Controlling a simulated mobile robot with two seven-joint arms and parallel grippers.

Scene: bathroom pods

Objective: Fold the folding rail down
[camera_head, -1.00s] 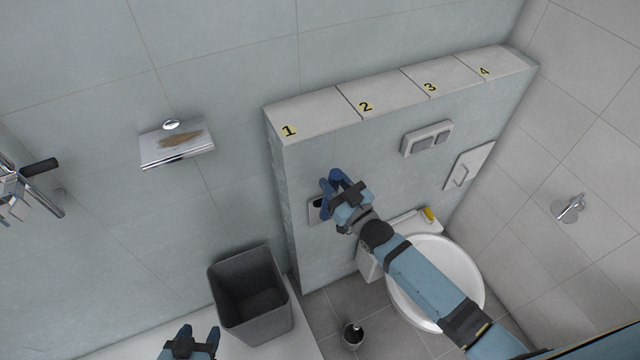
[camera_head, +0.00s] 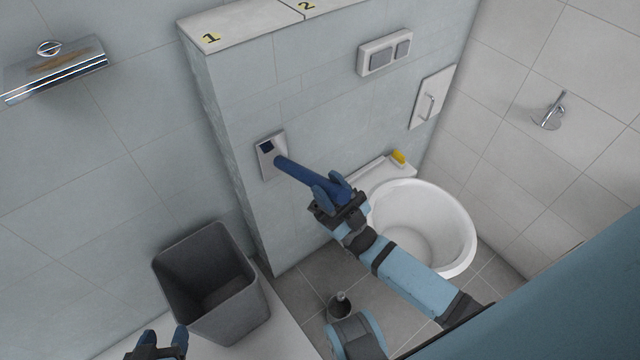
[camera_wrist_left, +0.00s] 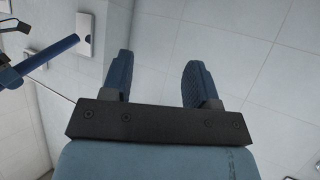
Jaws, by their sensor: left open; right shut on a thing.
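The folding rail (camera_head: 300,172) is a dark blue bar hinged at a silver wall plate (camera_head: 271,158) on the side of the low partition wall. It sticks out from the plate and slopes down to the right in the head view. My right gripper (camera_head: 332,190) is shut on the rail near its free end, which the fingers partly hide. In the left wrist view the rail (camera_wrist_left: 45,57) shows at the left edge, with its plate (camera_wrist_left: 84,32) beside it. My left gripper (camera_head: 160,345) is open and empty at the bottom left, apart from the rail; its fingers also show in the left wrist view (camera_wrist_left: 158,80).
A grey bin (camera_head: 212,285) stands left of the partition. A white toilet (camera_head: 440,215) is right of my right gripper, with a brush holder (camera_head: 340,307) on the floor. A chrome paper holder (camera_head: 55,68) is on the left wall.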

